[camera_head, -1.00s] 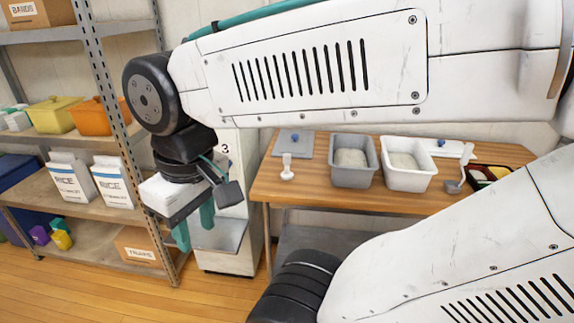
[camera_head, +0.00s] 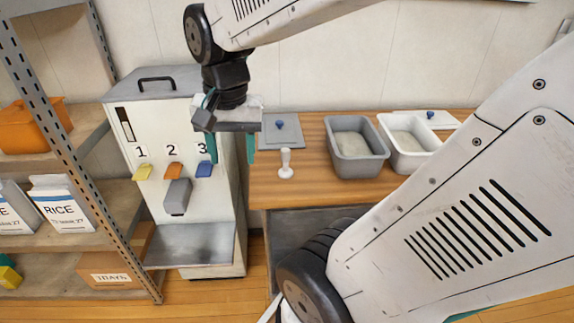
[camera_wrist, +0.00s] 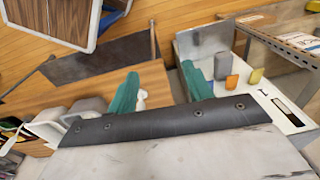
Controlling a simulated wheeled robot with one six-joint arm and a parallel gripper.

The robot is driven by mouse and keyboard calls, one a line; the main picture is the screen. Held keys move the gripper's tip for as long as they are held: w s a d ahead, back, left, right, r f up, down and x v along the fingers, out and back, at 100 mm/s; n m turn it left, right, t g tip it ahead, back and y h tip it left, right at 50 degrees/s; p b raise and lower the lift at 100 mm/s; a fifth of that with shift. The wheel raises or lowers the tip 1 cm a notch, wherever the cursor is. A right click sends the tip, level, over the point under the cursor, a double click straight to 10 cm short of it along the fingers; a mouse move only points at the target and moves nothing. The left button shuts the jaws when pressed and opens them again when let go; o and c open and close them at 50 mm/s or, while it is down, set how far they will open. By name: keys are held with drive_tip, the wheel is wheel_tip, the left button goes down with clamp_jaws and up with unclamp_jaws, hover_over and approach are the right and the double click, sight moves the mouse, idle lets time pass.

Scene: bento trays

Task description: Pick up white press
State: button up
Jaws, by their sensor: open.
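The white press (camera_head: 286,163) stands upright on the left part of the wooden table (camera_head: 310,195), with a round base and a narrow handle. My gripper (camera_head: 231,158) is open and empty, its two teal fingers pointing down, to the left of the press and apart from it. In the wrist view, the open fingers (camera_wrist: 160,76) show above the table's edge. A small white part of the press (camera_wrist: 142,97) shows there beside the left finger, which hides the rest.
A grey tub (camera_head: 372,165) and a white tub (camera_head: 425,158) with pale contents stand right of the press. A grey lid (camera_head: 283,135) lies behind it. A numbered dispenser (camera_head: 130,170) stands left of the table, beside a metal shelf (camera_head: 75,165) with rice bags.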

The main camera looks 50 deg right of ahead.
drive_tip(key=w+d+f+m, duration=0.3)
drive_tip(key=w+d+m, duration=0.1)
drive_tip(key=d+m, duration=0.5)
drive_tip(key=m, duration=1)
hover_over(286, 150)
drive_tip(key=a, duration=0.2)
wheel_tip(286, 150, down, 6)
drive_tip(key=shift+w+d+f+m+g, duration=0.15)
drive_tip(key=shift+d+f+m+g, duration=0.25)
drive_tip(key=shift+d+f+m, duration=0.4)
drive_tip(key=f, duration=0.6)
drive_tip(key=shift+d+f, duration=0.1)
drive_tip(key=shift+d, duration=0.2)
drive_tip(key=shift+f, duration=0.4)
clamp_jaws()
drive_tip(key=shift+r, duration=0.1)
